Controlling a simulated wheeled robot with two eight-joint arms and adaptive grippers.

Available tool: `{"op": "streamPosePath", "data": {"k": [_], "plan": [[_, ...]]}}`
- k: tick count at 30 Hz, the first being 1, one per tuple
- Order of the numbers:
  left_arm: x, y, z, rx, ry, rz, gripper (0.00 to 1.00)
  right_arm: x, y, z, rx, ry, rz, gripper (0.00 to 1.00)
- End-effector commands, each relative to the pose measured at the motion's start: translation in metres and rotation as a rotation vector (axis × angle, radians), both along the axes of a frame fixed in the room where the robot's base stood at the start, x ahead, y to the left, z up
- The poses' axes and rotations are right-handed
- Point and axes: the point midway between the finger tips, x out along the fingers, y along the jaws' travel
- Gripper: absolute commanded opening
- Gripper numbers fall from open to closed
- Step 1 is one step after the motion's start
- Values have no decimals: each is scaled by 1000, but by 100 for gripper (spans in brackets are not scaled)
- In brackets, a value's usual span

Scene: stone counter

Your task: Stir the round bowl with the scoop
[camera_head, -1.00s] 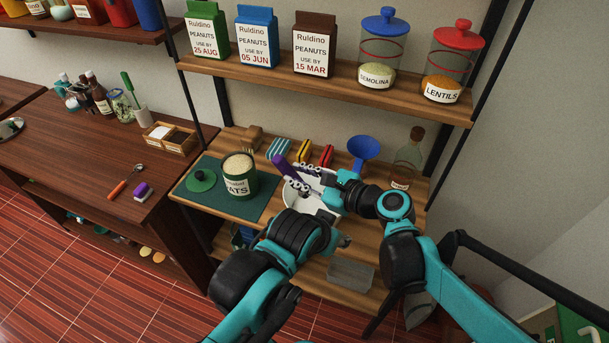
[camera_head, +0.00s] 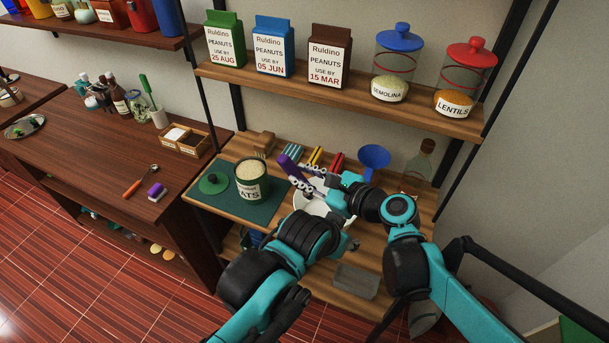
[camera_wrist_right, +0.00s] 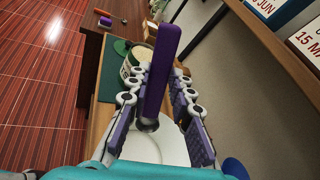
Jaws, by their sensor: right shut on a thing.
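The scoop has a purple handle (camera_head: 289,164), which sticks up from my right gripper (camera_head: 304,180) in the head view. In the right wrist view the handle (camera_wrist_right: 162,65) stands between the two fingers, and my right gripper (camera_wrist_right: 160,115) is shut on it. The lower end of the scoop is mostly hidden. The white round bowl (camera_head: 318,209) is below the right gripper, partly covered by my arms; its pale inside (camera_wrist_right: 168,148) shows in the wrist view. My left gripper (camera_head: 352,245) is in front of the bowl, and its fingers are too small to read.
An open oats can (camera_head: 250,188) stands left of the bowl on a green mat (camera_head: 234,206), with its green lid (camera_head: 214,183) beside it. A blue funnel (camera_head: 373,158) and a bottle (camera_head: 419,165) are behind right. A shelf (camera_head: 335,100) with packets and jars hangs above.

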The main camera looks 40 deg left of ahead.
Motion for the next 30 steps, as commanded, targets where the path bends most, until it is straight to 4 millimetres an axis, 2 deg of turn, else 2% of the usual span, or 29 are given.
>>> {"op": "streamPosePath", "data": {"k": [16,30], "plan": [[0,0,40,0,0,0,45,0,0,50,0,0,0,0],[0,0,39,0,0,0,45,0,0,50,0,0,0,0]]}}
